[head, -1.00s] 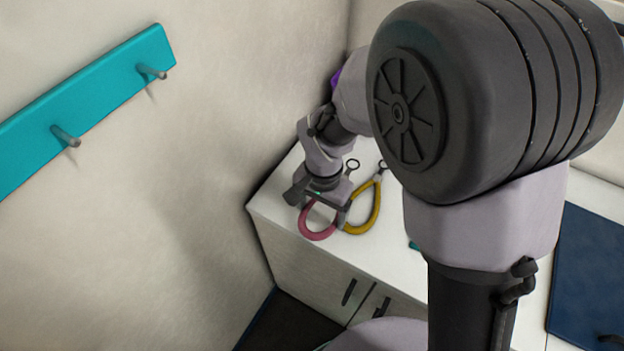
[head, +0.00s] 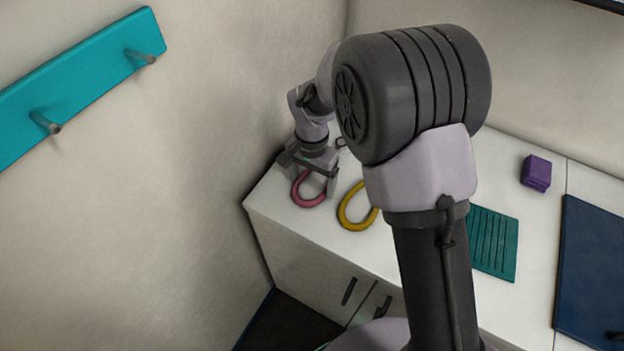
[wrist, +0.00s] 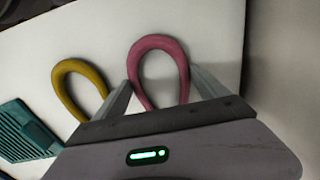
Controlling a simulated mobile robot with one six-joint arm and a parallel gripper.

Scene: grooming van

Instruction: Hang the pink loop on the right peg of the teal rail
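The pink loop (head: 307,204) lies on the white counter near its left end. In the wrist view the pink loop (wrist: 158,42) shows between my fingers, its lower end hidden by the gripper body. My gripper (head: 309,178) is open over the loop, one finger on each side; in the wrist view my gripper's fingers (wrist: 162,85) stand wide apart. The left fingertip looks close to the loop; I cannot tell whether it touches. The teal rail (head: 85,75) is on the left wall, cut by the frame edge. Its right peg (head: 141,56) is empty.
Another peg (head: 44,122) on the rail is empty too. A yellow loop (head: 344,210) lies right of the pink one. A ribbed teal mat (head: 496,245), a purple block (head: 536,172) and a navy mat (head: 590,270) are farther right on the counter (head: 300,228).

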